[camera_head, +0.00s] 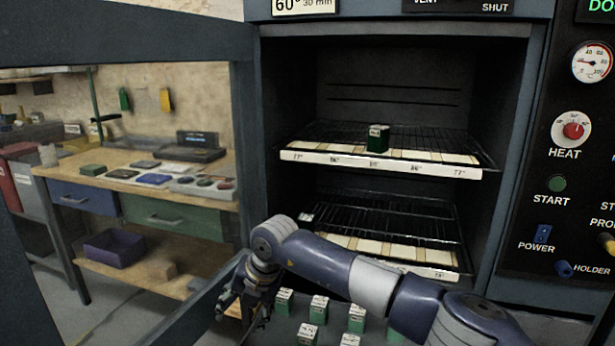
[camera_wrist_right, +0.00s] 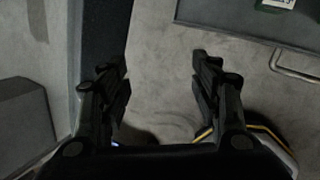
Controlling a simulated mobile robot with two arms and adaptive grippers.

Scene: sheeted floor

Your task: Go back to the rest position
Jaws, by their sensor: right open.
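My right gripper (camera_head: 252,298) hangs at the lower middle of the head view, in front of the open oven and left of a group of small green and white blocks. In the right wrist view its two dark fingers (camera_wrist_right: 163,85) are apart, with only grey floor between them. My right arm reaches in from the lower right. My left gripper is in neither view.
The open oven has an upper rack (camera_head: 380,163) bearing one green block (camera_head: 378,137) and a lower rack (camera_head: 390,215). Several green blocks (camera_head: 319,306) stand below. A control panel (camera_head: 575,160) is right; a workbench (camera_head: 150,185) is left. A tray (camera_wrist_right: 235,22) shows in the wrist view.

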